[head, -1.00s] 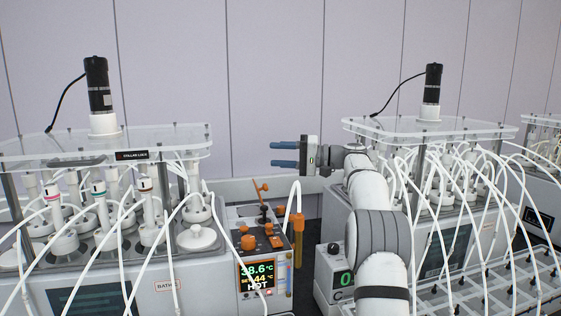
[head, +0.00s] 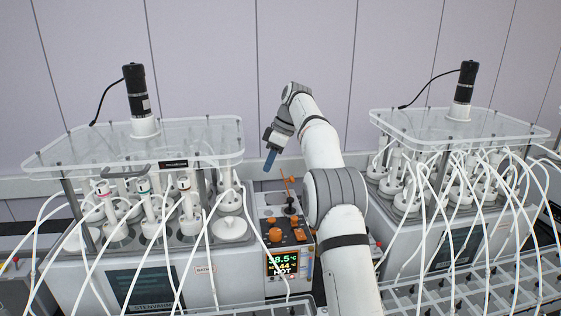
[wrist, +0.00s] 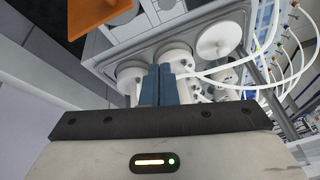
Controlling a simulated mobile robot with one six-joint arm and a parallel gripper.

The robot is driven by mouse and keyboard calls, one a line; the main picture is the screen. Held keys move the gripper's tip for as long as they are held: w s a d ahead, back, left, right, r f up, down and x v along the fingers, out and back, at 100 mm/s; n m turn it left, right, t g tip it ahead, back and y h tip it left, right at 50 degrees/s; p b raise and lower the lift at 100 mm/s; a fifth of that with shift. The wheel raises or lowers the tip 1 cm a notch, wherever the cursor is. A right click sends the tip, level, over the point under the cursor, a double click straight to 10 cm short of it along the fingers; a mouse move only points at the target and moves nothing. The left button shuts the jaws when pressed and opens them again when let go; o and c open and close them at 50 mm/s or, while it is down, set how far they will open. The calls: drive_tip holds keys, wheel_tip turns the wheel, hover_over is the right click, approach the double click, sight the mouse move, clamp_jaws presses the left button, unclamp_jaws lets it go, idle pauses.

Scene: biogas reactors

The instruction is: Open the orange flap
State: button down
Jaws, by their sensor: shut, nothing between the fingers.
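Orange parts sit on top of the control unit with the lit display in the head view. A thin tilted orange piece (head: 288,179) stands up at its back, and I cannot tell for sure that it is the flap. A flat orange plate (wrist: 95,14) shows at the top left of the wrist view, cut off by the edge. My gripper (head: 270,160) hangs with its blue fingers pointing down, a little above and left of the tilted piece. In the wrist view its fingers (wrist: 163,84) are together and hold nothing. The gripper appears apart from the orange parts.
The control unit's display (head: 283,263) faces forward, with orange knobs (head: 275,235) above it. A reactor bath with a clear lid (head: 140,145) and white tubes stands left. Another similar reactor (head: 460,130) stands right. White tubes arch close to the unit.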

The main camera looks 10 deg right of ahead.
drive_tip(key=f+n+h, duration=0.1)
drive_tip(key=f, duration=0.1)
drive_tip(key=f+n+h+p, duration=0.1)
drive_tip(key=f, duration=0.1)
drive_tip(key=f+n+h+p, duration=0.1)
drive_tip(key=f, duration=0.2)
drive_tip(key=shift+a+n+h, duration=0.3)
drive_tip(key=shift+n+h, duration=0.1)
drive_tip(key=d+p, duration=0.1)
drive_tip(key=d+r, duration=0.1)
drive_tip(key=d, duration=0.1)
drive_tip(key=shift+d+r+p, duration=0.2)
drive_tip(key=shift+d+p, duration=0.05)
drive_tip(key=shift+p, duration=0.15)
drive_tip(key=shift+d+f, duration=0.1)
drive_tip(key=shift+d, duration=0.05)
drive_tip(key=shift+d, duration=0.15)
drive_tip(key=shift+d+r+y, duration=0.25)
drive_tip(key=shift+d+y, duration=0.65)
drive_tip(key=shift+y, duration=0.1)
drive_tip(key=shift+d+r, duration=0.15)
drive_tip(key=shift+d, duration=0.4)
